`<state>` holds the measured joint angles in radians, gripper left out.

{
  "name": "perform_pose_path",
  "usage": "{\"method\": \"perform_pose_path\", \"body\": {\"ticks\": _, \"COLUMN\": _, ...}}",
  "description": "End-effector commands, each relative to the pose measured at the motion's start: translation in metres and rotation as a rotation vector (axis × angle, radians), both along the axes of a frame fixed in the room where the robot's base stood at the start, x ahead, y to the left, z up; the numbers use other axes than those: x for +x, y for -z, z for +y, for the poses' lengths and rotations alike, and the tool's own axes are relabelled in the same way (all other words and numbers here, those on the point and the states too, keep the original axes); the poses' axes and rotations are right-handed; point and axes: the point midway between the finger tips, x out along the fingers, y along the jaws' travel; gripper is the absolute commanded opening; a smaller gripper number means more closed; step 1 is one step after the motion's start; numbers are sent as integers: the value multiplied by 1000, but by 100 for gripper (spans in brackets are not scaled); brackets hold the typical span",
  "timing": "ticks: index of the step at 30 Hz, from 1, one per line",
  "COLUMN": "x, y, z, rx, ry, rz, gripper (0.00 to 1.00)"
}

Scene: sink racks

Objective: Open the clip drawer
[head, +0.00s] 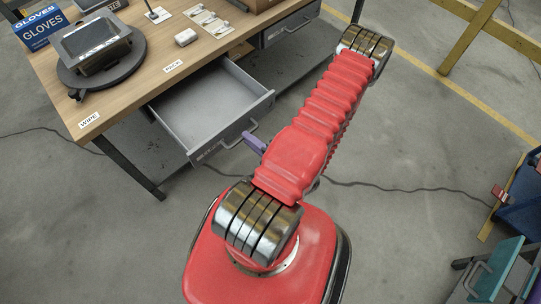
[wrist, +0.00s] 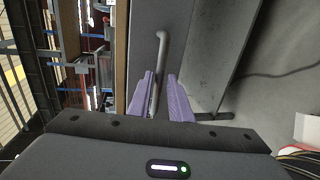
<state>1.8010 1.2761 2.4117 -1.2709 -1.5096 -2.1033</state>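A grey drawer (head: 212,104) under the wooden table is pulled well out and its inside looks empty. Its front has a bar handle (head: 240,135) and a small label too small to read. My gripper's purple finger (head: 256,143) shows at the handle; the rest of the gripper is hidden behind my red arm. In the wrist view, my gripper's two purple fingers (wrist: 162,98) stand on either side of the grey handle bar (wrist: 161,58). The bar lies close to the left finger, with a gap to the right finger.
The wooden table (head: 140,88) carries a glove box (head: 40,28), a device on a dark round stand (head: 95,50) and small white items. A second drawer (head: 290,27) at the right is closed. Open floor lies right of my arm; blue and teal containers (head: 500,265) stand at lower right.

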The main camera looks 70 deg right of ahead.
Motion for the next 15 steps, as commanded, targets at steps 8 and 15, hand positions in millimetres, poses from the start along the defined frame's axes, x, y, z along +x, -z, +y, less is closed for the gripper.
{"method": "perform_pose_path", "body": {"ticks": 8, "x": -20, "y": -4, "z": 9, "rx": 0, "ry": 3, "rz": 1, "gripper": 18}}
{"method": "perform_pose_path", "body": {"ticks": 15, "x": -35, "y": -7, "z": 16, "rx": 1, "ry": 2, "rz": 1, "gripper": 18}}
